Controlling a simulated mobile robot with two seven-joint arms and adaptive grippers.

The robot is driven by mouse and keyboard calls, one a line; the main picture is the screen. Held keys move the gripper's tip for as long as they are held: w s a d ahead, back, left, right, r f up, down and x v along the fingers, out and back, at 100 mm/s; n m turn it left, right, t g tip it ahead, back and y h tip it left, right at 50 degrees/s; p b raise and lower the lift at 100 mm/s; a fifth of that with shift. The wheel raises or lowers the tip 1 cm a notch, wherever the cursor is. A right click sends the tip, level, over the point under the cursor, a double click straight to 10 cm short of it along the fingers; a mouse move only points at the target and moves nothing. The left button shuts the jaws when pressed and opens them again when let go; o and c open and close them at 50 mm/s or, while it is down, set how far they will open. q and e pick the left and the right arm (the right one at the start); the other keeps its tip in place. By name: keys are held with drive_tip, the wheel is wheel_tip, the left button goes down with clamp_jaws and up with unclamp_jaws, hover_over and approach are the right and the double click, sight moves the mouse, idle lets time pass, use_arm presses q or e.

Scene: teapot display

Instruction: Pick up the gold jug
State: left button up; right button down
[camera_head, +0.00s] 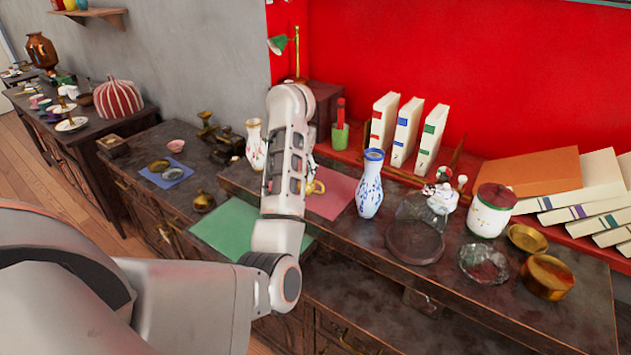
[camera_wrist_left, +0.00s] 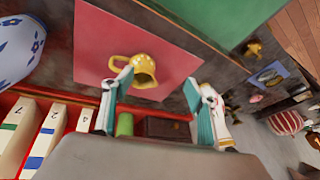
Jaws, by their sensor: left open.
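The gold jug (camera_wrist_left: 131,66) lies on the pink mat (camera_wrist_left: 92,35) in the left wrist view, its open mouth and handle showing. In the head view only a small yellow part of the jug (camera_head: 316,187) shows beside my left arm, on the pink mat (camera_head: 338,200). My left gripper (camera_wrist_left: 158,78) is open, with its two fingers apart and the jug seen between and beyond the fingertips, nearer the left finger. Nothing is gripped. My right gripper is not in view.
A blue-and-white vase (camera_head: 371,184) stands right of the pink mat. A white floral vase (camera_head: 255,145) stands left of my arm. White binders (camera_head: 408,132) and a green pen cup (camera_head: 340,136) stand behind. The green mat (camera_head: 228,228) is bare where visible.

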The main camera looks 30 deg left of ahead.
sight(311, 186)
use_arm(q)
drive_tip(key=shift+n+h, duration=0.5)
drive_tip(key=shift+h, duration=0.2)
drive_tip(key=w+f, duration=0.2)
drive_tip(key=w+d+f, duration=0.1)
drive_tip(key=w+f, duration=0.1)
drive_tip(key=f, duration=0.1)
drive_tip(key=shift+f+b, duration=0.15)
drive_tip(key=shift+b, duration=0.25)
drive_tip(key=shift+w+d+f, duration=0.1)
drive_tip(key=shift+w+f, duration=0.15)
drive_tip(key=shift+t, duration=0.3)
drive_tip(key=c, duration=1.3)
